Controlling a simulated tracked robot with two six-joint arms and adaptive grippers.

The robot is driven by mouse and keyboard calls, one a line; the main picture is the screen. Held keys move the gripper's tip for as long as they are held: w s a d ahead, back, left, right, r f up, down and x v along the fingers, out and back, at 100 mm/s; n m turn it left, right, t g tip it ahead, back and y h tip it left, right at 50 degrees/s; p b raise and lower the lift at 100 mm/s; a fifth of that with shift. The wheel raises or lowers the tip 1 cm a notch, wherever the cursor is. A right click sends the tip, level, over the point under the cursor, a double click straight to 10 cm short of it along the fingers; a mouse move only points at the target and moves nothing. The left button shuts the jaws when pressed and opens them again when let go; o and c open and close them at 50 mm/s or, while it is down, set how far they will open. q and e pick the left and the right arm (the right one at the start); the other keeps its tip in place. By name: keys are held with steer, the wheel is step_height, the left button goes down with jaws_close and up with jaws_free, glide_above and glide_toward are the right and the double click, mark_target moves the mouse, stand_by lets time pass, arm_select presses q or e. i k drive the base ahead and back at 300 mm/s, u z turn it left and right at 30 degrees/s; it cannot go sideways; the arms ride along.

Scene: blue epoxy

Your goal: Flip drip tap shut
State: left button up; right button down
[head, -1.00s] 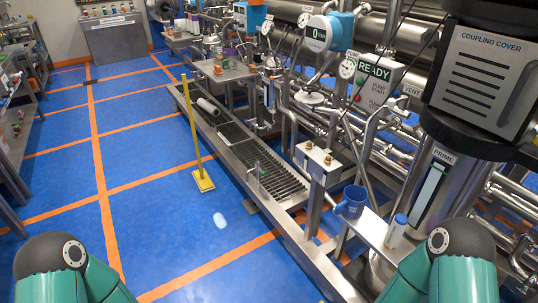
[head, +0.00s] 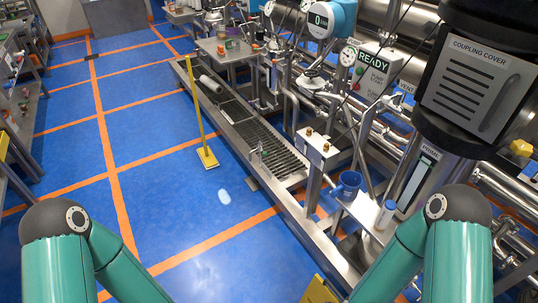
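A small upright metal fitting (head: 259,151) stands at the near end of the floor drain channel (head: 268,140). It may be the drip tap, but it is too small to read its lever position. Two brass-coloured fittings (head: 308,131) sit on top of a steel post to its right, and I cannot tell whether either is a tap. Neither of my grippers is in view. Only my green arm links with dark joints show at the lower left and lower right, well nearer than the channel.
A yellow-handled floor tool (head: 206,158) stands left of the channel. A blue mug (head: 347,185) and a white bottle (head: 385,214) stand on a steel shelf at right. A READY panel (head: 376,65) and pipework fill the right. The blue floor (head: 150,190) at left is clear.

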mark_target(265, 153)
steer(key=k, duration=0.6)
steer(key=u, duration=0.1)
steer(key=i, duration=0.55)
steer(key=u, duration=0.35)
steer(key=i, duration=2.55)
steer(key=z, duration=0.2)
